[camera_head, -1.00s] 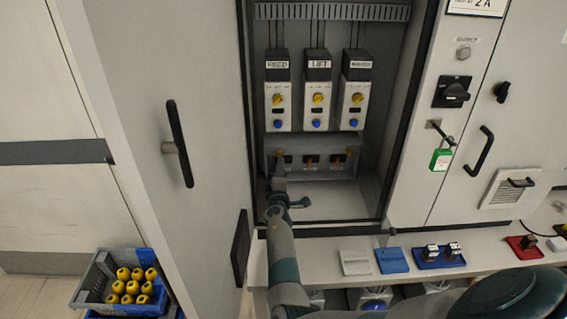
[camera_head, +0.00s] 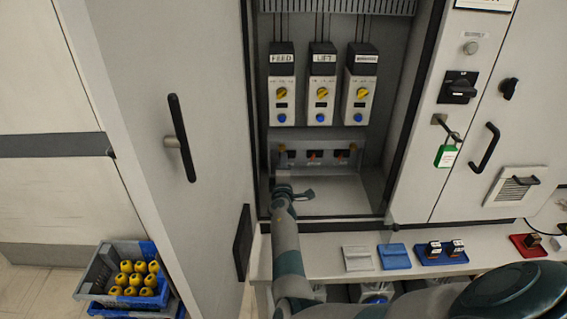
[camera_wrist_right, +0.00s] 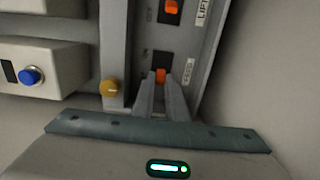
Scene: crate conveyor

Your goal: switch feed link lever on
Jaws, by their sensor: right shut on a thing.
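The feed link lever (camera_wrist_right: 160,75) is a small orange lever in a black slot beside a FEED label (camera_wrist_right: 188,72) in the right wrist view. My right gripper (camera_wrist_right: 164,90) is shut on this lever, with its two grey fingers on either side. In the head view my right gripper (camera_head: 283,172) reaches the left end of the low lever panel (camera_head: 325,169) in the open cabinet. It largely hides the feed lever there. My left gripper is not in view.
The LIFT lever (camera_wrist_right: 171,7) is beside the feed lever. A yellow knob (camera_wrist_right: 109,87) is close to my fingers. Drive modules FEED (camera_head: 282,85) and LIFT (camera_head: 322,85) hang above the panel. The open door (camera_head: 215,130) bounds the left side.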

